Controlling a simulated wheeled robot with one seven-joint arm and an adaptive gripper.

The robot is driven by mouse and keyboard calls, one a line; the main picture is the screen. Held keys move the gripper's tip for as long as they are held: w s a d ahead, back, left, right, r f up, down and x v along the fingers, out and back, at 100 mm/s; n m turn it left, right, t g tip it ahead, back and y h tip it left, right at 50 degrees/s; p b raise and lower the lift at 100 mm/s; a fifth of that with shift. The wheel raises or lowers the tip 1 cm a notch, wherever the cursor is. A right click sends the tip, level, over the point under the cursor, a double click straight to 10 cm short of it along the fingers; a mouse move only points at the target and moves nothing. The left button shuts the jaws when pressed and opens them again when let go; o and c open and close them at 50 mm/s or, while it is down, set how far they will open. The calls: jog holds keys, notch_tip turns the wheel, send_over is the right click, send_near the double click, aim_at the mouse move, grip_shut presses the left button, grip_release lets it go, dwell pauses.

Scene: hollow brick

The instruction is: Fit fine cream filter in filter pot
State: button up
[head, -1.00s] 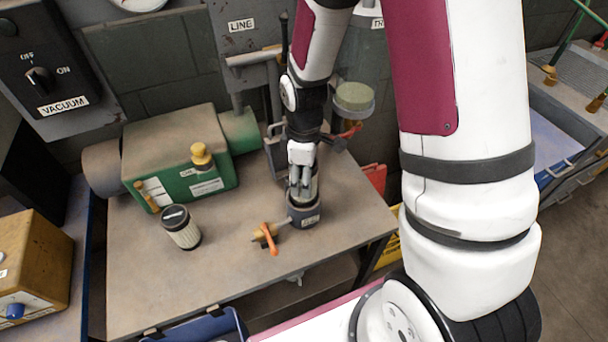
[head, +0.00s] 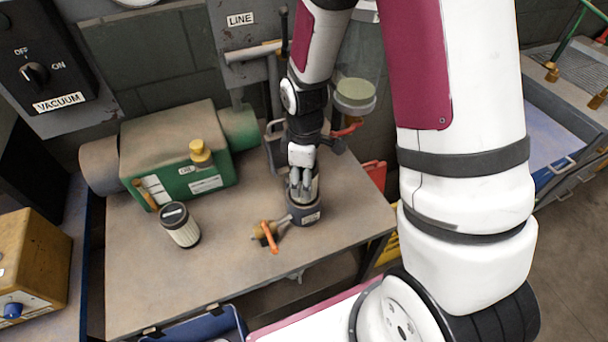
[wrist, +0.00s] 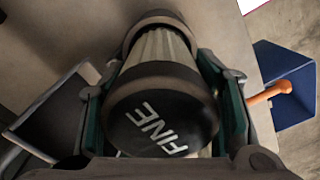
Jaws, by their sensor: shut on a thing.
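My gripper (head: 301,190) is shut on the fine cream filter, upright over the filter pot. In the wrist view the filter (wrist: 160,112) shows a black cap marked FINE and a pale pleated body, between the two green-padded fingers. The pot has a side outlet with an orange-handled valve (head: 270,238), also visible in the wrist view (wrist: 271,92).
Another black-capped pale filter (head: 181,226) stands on the bench (head: 225,270) at left. A green pump (head: 183,155) is behind it. A clear vessel (head: 356,90) hangs behind my arm. A blue bin (head: 205,325) is at the front edge. The bench's front middle is clear.

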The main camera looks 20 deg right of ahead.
jog(key=shift+f+b, duration=0.8)
jog(key=shift+f, duration=1.1)
dwell(0.4)
jog(key=o, duration=1.4)
notch_tip(320, 180, up, 12)
jog(key=shift+f, duration=0.1)
jog(key=shift+r, duration=0.2)
jog(key=s+r+m+t, duration=0.2)
jog(key=s+r+m, duration=0.3)
jog(key=r, duration=0.5)
jog(key=s+r+m+t, duration=0.3)
jog(key=s+r+m, duration=0.3)
jog(key=s+r, duration=0.3)
jog(key=shift+r, duration=0.8)
